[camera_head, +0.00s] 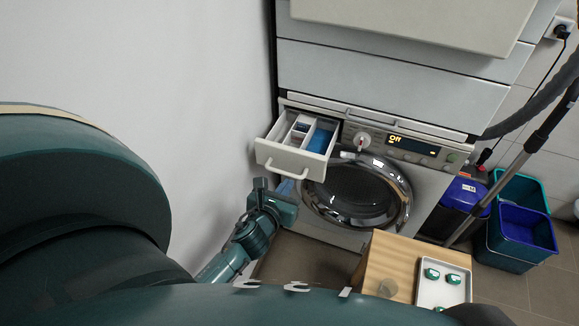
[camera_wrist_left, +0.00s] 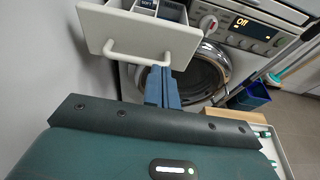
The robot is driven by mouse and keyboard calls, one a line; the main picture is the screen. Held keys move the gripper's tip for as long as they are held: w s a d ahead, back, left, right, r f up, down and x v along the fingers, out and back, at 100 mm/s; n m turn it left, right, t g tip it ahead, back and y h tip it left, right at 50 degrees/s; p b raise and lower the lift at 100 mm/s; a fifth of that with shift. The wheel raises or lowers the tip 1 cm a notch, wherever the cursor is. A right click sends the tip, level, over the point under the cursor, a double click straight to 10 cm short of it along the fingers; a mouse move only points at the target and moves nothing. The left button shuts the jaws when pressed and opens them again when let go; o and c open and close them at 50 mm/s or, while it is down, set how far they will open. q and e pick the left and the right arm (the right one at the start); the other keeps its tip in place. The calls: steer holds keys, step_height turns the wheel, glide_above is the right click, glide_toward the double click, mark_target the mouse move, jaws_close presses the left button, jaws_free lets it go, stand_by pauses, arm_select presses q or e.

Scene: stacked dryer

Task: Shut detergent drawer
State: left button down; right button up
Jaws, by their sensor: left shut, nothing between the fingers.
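The detergent drawer (camera_head: 291,158) is pulled out at the upper left of the washing machine's front. It has a white front with a bar handle, and compartments inside, one of them blue. In the left wrist view the drawer front (camera_wrist_left: 140,36) fills the upper left, with its handle across it. My left gripper (camera_head: 287,187) is just below the drawer front in the head view. Its blue fingers (camera_wrist_left: 162,88) are shut and empty, below the handle in the wrist view. I cannot tell whether they touch the drawer. My right gripper is not in view.
The washer's round door (camera_head: 357,190) is closed, right of my left gripper. A wooden table (camera_head: 391,262) with a white tray (camera_head: 443,286) stands in front. Blue and teal buckets (camera_head: 522,232) stand at the right. A wall is close on the left.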

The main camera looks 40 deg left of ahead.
mark_target(301, 165)
arm_select(q)
steer(key=x, duration=0.7)
steer(key=shift+w+f, duration=0.15)
steer(key=shift+w+a+f, duration=0.15)
steer(key=shift+w, duration=0.45)
